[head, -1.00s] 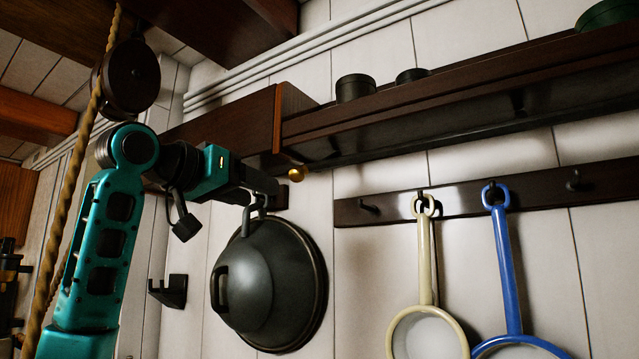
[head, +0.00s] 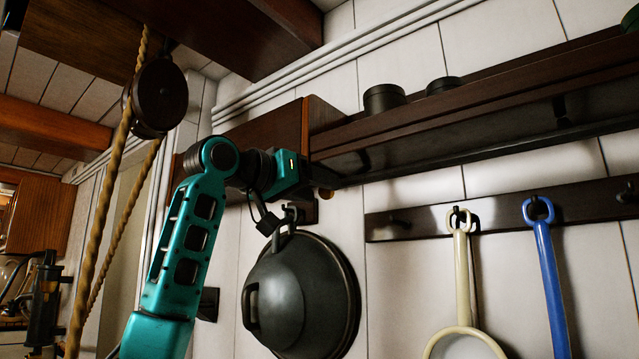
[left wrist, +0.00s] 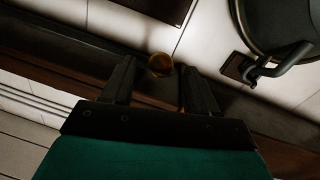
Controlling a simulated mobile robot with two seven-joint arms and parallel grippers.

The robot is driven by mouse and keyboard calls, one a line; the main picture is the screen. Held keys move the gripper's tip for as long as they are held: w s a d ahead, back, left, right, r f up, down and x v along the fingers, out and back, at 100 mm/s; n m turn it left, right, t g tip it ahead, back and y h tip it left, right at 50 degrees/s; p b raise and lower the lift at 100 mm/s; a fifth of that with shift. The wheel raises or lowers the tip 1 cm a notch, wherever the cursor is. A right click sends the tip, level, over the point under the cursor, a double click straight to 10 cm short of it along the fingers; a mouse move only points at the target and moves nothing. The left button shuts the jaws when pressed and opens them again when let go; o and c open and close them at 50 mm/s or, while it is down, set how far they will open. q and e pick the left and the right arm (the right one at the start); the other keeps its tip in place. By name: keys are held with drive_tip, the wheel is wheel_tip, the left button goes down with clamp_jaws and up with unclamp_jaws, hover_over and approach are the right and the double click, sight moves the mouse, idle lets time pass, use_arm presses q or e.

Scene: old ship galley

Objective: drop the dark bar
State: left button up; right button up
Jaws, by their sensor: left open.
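A long dark wooden bar (head: 480,118) runs along the front of the wall shelf; I cannot tell for sure that it is the bar named. A small brass knob (head: 326,193) sits at its left end. My left gripper (head: 308,188) is at that end, its fingers mostly hidden in the head view. In the left wrist view my left gripper (left wrist: 160,72) is open and empty, with the brass knob (left wrist: 160,65) showing between the fingertips. I cannot tell whether they touch. My right gripper is not in view.
A dark domed lid (head: 300,300) hangs just below the gripper. A cream ladle (head: 462,270) and a blue one (head: 550,280) hang from a dark hook rail (head: 500,215). Dark pots (head: 383,98) stand on the shelf. A rope and pulley (head: 158,95) hang at left.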

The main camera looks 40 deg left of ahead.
use_arm(q)
drive_tip(key=shift+w+d, duration=0.15)
drive_tip(key=shift+w, duration=0.6)
drive_tip(key=shift+c, duration=0.3)
clamp_jaws()
